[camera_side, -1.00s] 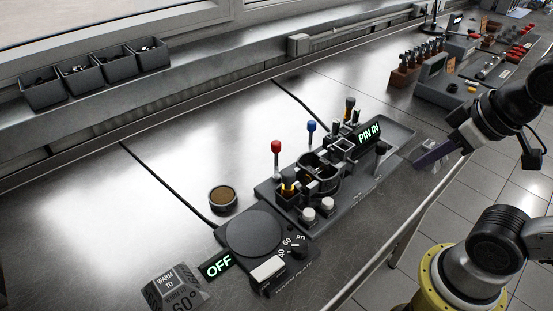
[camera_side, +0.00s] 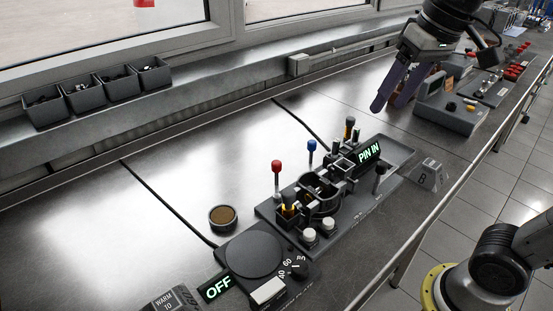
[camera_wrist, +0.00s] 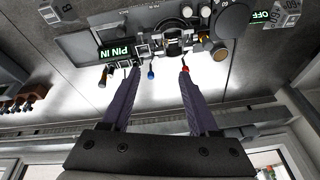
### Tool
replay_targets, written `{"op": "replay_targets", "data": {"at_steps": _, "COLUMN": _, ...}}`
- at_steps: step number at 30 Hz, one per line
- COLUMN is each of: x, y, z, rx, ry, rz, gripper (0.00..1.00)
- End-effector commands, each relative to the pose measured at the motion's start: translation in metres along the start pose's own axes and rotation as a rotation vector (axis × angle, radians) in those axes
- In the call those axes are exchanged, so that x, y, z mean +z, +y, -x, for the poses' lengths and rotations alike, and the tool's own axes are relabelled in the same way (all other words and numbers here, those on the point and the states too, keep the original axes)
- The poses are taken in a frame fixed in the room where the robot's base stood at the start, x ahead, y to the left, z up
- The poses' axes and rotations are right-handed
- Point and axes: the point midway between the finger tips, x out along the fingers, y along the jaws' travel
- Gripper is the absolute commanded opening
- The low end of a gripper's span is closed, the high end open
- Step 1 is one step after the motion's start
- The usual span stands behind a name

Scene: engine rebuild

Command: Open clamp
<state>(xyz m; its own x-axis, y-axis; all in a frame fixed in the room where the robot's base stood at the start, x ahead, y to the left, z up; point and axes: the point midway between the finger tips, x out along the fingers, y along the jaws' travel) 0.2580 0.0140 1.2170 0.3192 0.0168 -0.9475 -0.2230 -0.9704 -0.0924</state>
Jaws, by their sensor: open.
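A dark fixture plate (camera_side: 350,222) on the bench carries a round black ring clamp (camera_side: 320,208). A lever with a red knob (camera_side: 276,167) and one with a blue knob (camera_side: 311,146) stand upright behind the ring. Both knobs show in the wrist view, red (camera_wrist: 185,69) and blue (camera_wrist: 151,75). A lit sign (camera_side: 368,152) reads "PIN IN". My gripper (camera_side: 389,104) is open and empty, its purple fingers pointing down above the back of the bench, apart from the fixture. In the wrist view its fingertips (camera_wrist: 158,72) overlap the levers in the picture.
A warm plate (camera_side: 253,249) with an "OFF" sign sits left of the fixture, with a round brown-filled cup (camera_side: 222,216) behind it. A grey block marked B (camera_side: 428,175) lies at right. Grey bins (camera_side: 83,96) stand on the back ledge.

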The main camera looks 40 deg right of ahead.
Motion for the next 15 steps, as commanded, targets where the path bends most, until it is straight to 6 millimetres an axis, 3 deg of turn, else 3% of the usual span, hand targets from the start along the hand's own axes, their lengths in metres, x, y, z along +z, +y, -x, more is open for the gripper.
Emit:
{"op": "replay_targets", "data": {"at_steps": 3, "x": -0.041, "y": -0.02, "z": -0.002, "rx": 0.01, "ry": -0.056, "rz": -0.019, "gripper": 0.61}}
{"op": "replay_targets", "data": {"at_steps": 8, "x": -0.088, "y": -0.048, "z": -0.019, "rx": 0.03, "ry": -0.129, "rz": -0.035, "gripper": 0.61}}
{"op": "replay_targets", "data": {"at_steps": 15, "x": -0.14, "y": -0.09, "z": -0.073, "rx": 0.06, "ry": -0.226, "rz": -0.017, "gripper": 0.61}}
